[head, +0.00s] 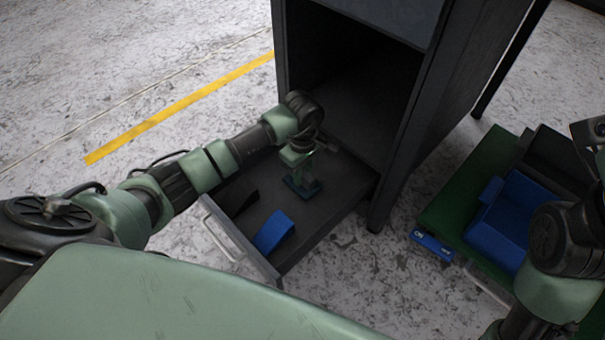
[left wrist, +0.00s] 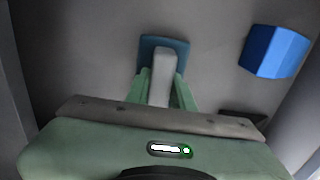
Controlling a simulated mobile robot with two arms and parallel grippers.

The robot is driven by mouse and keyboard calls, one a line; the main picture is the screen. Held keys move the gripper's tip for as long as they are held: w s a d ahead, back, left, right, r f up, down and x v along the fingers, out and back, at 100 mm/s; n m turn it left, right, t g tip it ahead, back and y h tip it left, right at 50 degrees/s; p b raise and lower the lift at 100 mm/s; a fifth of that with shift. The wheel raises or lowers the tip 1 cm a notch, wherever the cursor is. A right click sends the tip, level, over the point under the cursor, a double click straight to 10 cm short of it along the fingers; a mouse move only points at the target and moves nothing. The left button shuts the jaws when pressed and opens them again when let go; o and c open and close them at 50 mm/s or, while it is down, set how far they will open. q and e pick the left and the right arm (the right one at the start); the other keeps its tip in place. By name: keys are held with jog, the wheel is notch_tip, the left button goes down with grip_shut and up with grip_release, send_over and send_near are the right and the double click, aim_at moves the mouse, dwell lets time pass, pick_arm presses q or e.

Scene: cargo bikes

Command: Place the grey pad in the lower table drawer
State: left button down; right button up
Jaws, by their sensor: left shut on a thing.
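The lower table drawer (head: 335,205) is pulled out from the dark cabinet, low above the floor. My left gripper (head: 302,172) reaches down into it and is shut on the grey pad. In the left wrist view the pad has a light grey upright part (left wrist: 163,75) between the green fingers and a flat teal-blue part (left wrist: 176,43) beyond them. The blue part shows below the fingers in the head view (head: 301,187), at or close to the drawer floor; contact is unclear. A blue block (head: 273,232) and a black piece (head: 241,203) lie in the drawer nearer its front.
An upper drawer (head: 395,15) shows at the top of the cabinet. On the right, a green board (head: 462,200) carries a blue bin (head: 503,222), with a small blue item (head: 432,245) at its edge. My right arm is at the right edge. The floor at left is clear.

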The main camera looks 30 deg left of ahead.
pick_arm(q)
jog(key=c, duration=1.6)
grip_release()
jog(key=shift+f, duration=0.2)
jog(key=o, duration=0.4)
jog(key=shift+r, duration=0.15)
